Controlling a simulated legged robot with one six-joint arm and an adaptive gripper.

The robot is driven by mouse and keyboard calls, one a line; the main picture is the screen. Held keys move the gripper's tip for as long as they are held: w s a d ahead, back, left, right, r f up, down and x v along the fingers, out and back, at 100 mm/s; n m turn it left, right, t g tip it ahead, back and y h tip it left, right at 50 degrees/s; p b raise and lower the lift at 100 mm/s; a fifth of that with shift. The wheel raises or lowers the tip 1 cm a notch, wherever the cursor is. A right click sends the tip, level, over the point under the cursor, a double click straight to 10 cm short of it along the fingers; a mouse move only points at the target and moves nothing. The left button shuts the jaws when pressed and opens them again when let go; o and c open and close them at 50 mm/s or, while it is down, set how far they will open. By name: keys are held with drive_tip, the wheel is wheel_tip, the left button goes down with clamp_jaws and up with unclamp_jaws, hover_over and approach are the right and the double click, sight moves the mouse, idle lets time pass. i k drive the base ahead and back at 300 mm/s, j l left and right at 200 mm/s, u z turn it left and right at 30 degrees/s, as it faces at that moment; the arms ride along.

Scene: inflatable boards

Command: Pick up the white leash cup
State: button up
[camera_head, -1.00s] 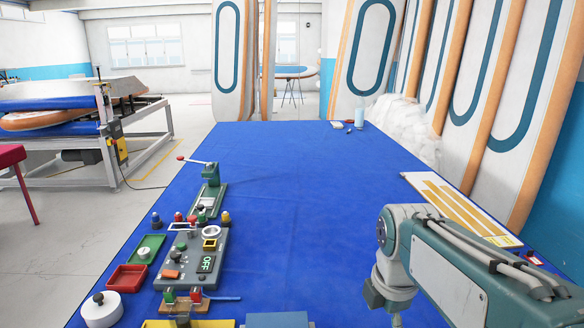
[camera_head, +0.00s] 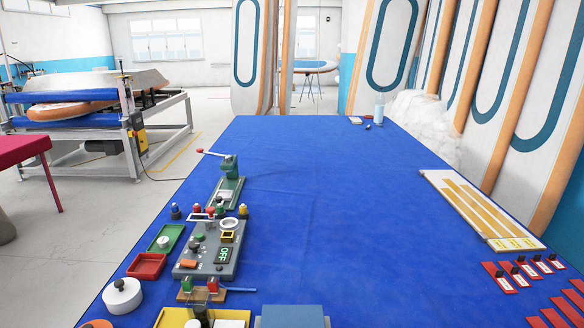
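Several small white round pieces could be the white leash cup, and I cannot tell for sure which is meant. One small white piece (camera_head: 163,243) sits in the green tray (camera_head: 157,234) on the left of the blue table. A white ring (camera_head: 229,223) sits on the grey console (camera_head: 208,256). A larger white round container (camera_head: 122,297) with a dark knob stands at the near left edge. My gripper is not in view.
A green lever press (camera_head: 228,185) stands behind the console. A red tray (camera_head: 147,266), yellow tray (camera_head: 232,319) and blue block (camera_head: 292,316) are nearby. Red labelled strips (camera_head: 525,273) and a striped panel (camera_head: 480,208) lie at right. The blue table's (camera_head: 330,200) middle is clear.

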sight(163, 242)
drive_tip(key=j+u, duration=0.1)
drive_tip(key=u, duration=1.65)
drive_tip(key=i+j+u, duration=0.15)
drive_tip(key=j, duration=0.3)
drive_tip(key=i+j+u, duration=0.15)
drive_tip(key=j, duration=0.3)
drive_tip(key=i+j+u, duration=0.15)
drive_tip(key=i+j, duration=0.15)
drive_tip(key=i+j+u, duration=0.15)
drive_tip(key=j, duration=0.35)
drive_tip(key=i+j+z, duration=0.2)
drive_tip(key=i, duration=0.35)
drive_tip(key=i+j+z, duration=0.2)
drive_tip(key=i, duration=0.3)
drive_tip(key=i+j+z, duration=0.2)
drive_tip(key=i, duration=0.3)
drive_tip(key=i+l+z, duration=0.1)
drive_tip(key=i+z, duration=0.5)
drive_tip(key=z, duration=0.2)
drive_tip(key=i+z, duration=0.4)
drive_tip(key=i+j+z, duration=0.2)
drive_tip(key=z, duration=0.2)
drive_tip(key=i+l+z, duration=0.2)
drive_tip(key=i+z, duration=0.5)
drive_tip(key=z, duration=0.2)
drive_tip(key=i+z, duration=0.45)
drive_tip(key=k, duration=0.1)
